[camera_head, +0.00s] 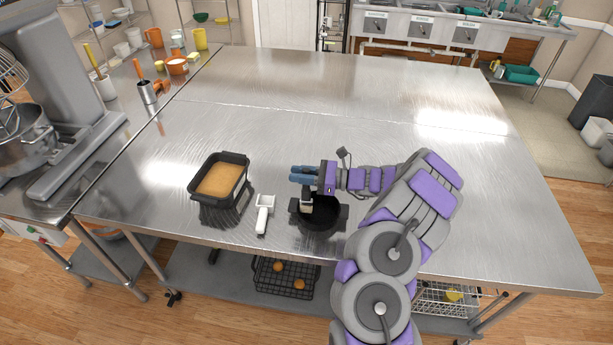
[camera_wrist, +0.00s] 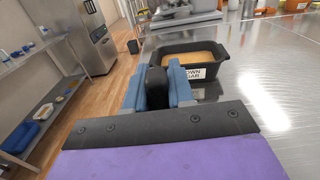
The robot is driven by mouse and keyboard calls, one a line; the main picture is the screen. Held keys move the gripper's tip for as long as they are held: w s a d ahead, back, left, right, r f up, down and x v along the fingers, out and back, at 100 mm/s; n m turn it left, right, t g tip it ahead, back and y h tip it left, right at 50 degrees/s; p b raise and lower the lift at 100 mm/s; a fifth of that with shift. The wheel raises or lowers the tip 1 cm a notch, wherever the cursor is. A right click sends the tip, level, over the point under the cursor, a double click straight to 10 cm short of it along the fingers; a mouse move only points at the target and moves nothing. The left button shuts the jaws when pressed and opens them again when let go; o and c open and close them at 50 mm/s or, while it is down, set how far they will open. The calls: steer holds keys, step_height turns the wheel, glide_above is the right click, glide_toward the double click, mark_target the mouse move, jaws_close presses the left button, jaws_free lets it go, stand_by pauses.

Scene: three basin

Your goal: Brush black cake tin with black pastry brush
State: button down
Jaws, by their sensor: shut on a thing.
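A round black cake tin (camera_head: 322,222) with side handles stands on the steel table. My gripper (camera_head: 304,175) is above its back left part. The blue fingers (camera_wrist: 158,88) are shut on the black handle of the pastry brush (camera_wrist: 155,84). In the head view, the pale brush end (camera_head: 307,204) hangs below the gripper at the tin's opening. I cannot tell if the bristles touch the tin. My gripper and wrist hide part of the tin. The tin is not visible in the wrist view.
A black bin of brown sugar (camera_head: 246,163) stands left of the tin; its label shows in the wrist view (camera_wrist: 193,72). A white scoop-like tool (camera_head: 263,218) lies between them. A stand mixer (camera_head: 75,100) is far left. The table's back and right are clear.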

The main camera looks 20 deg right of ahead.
steer(key=shift+w+d+f, duration=0.1)
steer(key=shift+d+f, duration=0.05)
steer(key=shift+d, duration=1.4)
steer(key=shift+a+f, duration=0.2)
steer(key=shift+a, duration=0.35)
steer(key=shift+a+f, duration=0.15)
steer(key=shift+a, duration=0.35)
steer(key=shift+a+f, duration=0.3)
steer(key=shift+f, duration=0.15)
steer(key=shift+a, duration=0.25)
steer(key=shift+d+r, duration=0.1)
steer(key=shift+d, duration=0.05)
